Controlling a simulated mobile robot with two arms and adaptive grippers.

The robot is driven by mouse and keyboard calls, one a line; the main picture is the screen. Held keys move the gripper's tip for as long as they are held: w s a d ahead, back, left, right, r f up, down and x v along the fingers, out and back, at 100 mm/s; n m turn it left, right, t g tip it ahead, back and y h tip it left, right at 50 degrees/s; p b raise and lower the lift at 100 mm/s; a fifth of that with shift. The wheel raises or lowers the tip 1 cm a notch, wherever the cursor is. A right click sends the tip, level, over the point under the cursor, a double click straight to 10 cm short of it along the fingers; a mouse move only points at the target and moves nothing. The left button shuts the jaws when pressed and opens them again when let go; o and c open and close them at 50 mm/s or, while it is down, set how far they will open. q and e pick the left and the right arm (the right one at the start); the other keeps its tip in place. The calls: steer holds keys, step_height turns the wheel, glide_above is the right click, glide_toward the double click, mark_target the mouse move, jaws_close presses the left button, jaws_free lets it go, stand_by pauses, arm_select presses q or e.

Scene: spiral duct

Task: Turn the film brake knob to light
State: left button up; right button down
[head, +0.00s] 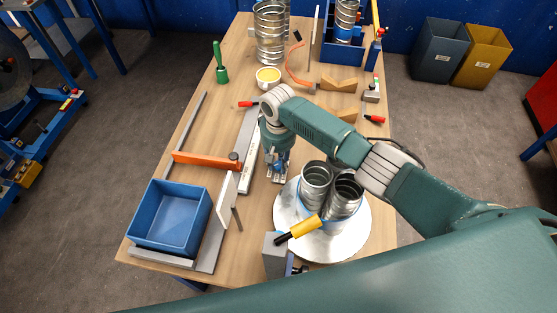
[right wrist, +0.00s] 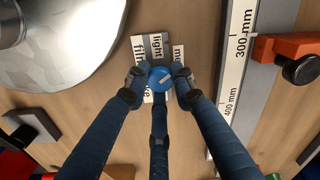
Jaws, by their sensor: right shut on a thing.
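The film brake knob (right wrist: 160,79) is a round blue knob with a short pale mark on top, seen in the right wrist view. It sits on a pale label plate (right wrist: 139,47) reading "light" above it, "film" at the left and a partly hidden word starting with "m" at the right. My right gripper (right wrist: 160,77) is shut on the knob, with fingers on both sides and one below. The mark slants between up and right. In the head view the right gripper (head: 277,160) points down at the plate (head: 277,178); the knob is hidden there. My left gripper is out of view.
A metal disc (head: 350,238) with spiral duct pieces (head: 316,178) stands right of the gripper. A ruler rail (head: 249,160) and orange clamp bar (head: 205,161) lie left. A blue bin (head: 170,217) is at the near left; a cup (head: 268,77) stands farther back.

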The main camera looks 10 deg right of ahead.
mark_target(276, 163)
steer(key=n, duration=0.3)
steer(key=n+p, duration=0.1)
steer(key=n, duration=0.1)
steer(key=shift+w+r+n, duration=0.3)
steer(key=shift+w+r, duration=0.05)
steer(key=n, duration=0.4)
steer(key=shift+a+n, duration=0.25)
steer(key=shift+n, duration=0.05)
steer(key=c, duration=1.6)
jaws_free()
steer(key=shift+c, duration=0.2)
steer(key=shift+o, duration=0.9)
steer(key=shift+s+a+f, duration=0.1)
steer(key=shift+s+f, duration=0.05)
steer(key=shift+f, duration=0.05)
step_height(276, 163, up, 12)
